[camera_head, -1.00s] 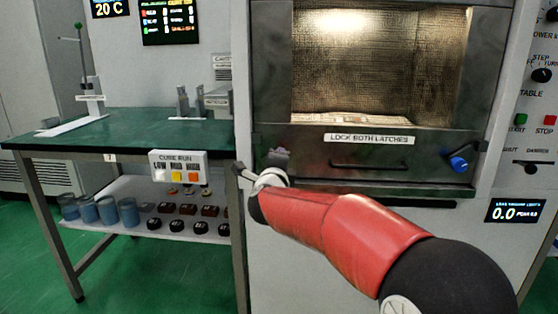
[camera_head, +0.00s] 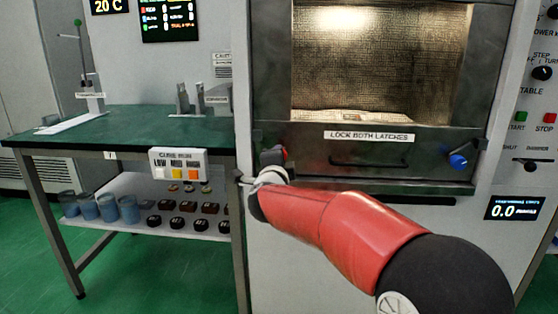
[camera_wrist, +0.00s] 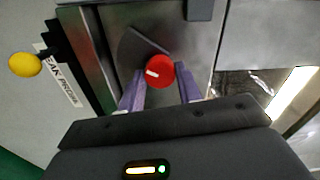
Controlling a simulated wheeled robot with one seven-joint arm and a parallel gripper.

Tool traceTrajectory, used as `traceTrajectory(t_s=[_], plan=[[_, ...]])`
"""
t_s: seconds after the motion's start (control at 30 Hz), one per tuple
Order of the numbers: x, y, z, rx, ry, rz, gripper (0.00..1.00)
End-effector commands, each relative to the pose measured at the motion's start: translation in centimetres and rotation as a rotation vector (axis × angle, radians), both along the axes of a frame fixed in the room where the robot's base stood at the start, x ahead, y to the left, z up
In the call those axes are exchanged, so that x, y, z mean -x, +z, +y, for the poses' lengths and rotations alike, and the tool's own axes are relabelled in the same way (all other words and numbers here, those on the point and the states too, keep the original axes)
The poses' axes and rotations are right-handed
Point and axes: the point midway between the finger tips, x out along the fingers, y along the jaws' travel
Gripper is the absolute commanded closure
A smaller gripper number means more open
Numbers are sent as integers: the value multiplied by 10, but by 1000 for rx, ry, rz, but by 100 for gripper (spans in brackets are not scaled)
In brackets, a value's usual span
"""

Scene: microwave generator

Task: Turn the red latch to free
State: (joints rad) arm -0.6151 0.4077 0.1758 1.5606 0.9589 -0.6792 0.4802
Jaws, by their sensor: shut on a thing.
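The red latch (camera_wrist: 160,70) is a round red knob with a short white mark on its left part, in the middle of the wrist view. A dark flat piece (camera_wrist: 138,47) shows behind it at upper left. My gripper (camera_wrist: 161,84) is shut on the red latch, one pale purple finger on each side. In the head view my gripper (camera_head: 272,157) is at the lower left corner of the oven front, and a small bit of the red latch (camera_head: 285,153) shows beside it. The rest of the latch is hidden there.
A blue latch (camera_head: 458,162) is on the right of the oven front, below the lit window. A dark bar handle (camera_head: 368,163) lies between the latches. A green bench (camera_head: 130,125) stands at left. A yellow knob (camera_wrist: 25,64) sticks out in the wrist view.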

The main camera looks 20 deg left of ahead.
Motion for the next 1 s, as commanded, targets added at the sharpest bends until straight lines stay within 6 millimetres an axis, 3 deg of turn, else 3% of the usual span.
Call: traceTrajectory(t_s=[0.1,0.13,0.27,0.63,1.0], plan=[[1,-2,1,3,3,4,89],[1,-2,1,3,3,3,62],[1,-2,1,2,2,3,45],[6,0,-1,0,2,0,44],[64,-1,-14,0,4,1,44]])
